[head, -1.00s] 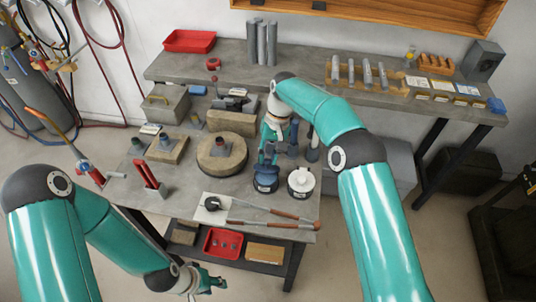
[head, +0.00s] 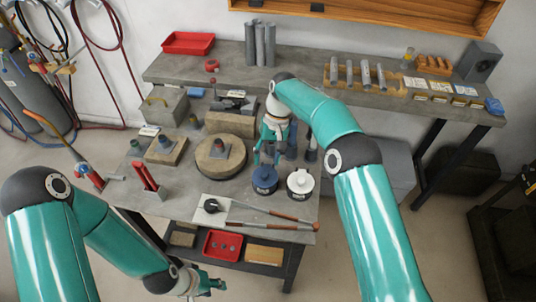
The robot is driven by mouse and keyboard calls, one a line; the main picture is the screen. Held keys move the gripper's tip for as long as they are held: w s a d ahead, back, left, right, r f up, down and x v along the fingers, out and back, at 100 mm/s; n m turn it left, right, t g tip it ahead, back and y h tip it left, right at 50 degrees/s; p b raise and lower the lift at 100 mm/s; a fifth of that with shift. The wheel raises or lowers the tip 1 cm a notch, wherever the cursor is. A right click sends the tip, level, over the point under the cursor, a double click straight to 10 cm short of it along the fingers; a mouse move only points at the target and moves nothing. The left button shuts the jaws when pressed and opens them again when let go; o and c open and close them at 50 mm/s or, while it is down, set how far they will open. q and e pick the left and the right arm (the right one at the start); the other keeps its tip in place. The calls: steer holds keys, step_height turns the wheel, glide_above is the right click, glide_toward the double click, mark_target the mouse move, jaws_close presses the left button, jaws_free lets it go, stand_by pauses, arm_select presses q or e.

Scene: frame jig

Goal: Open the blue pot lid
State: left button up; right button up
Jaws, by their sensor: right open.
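The blue pot (head: 264,184) stands near the front edge of the lower workbench, and its dark blue lid (head: 265,174) is on it. A white pot (head: 301,182) with a white lid stands just to its right. My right gripper (head: 269,160) is open and points down just above and behind the blue lid. Whether its fingers touch the lid I cannot tell. My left gripper (head: 216,284) is low at the bottom of the view, away from the pots. Its jaws are too small to read.
Two long-handled tools (head: 266,213) lie in front of the pots. A round block (head: 221,162) stands to the left, with a red-handled tool (head: 146,180) beyond it. Dark upright pieces stand behind the pots. A red tray (head: 222,245) is on the shelf below.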

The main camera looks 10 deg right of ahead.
steer(key=v, duration=0.7)
steer(key=shift+r, duration=0.15)
stand_by(0.3)
stand_by(0.4)
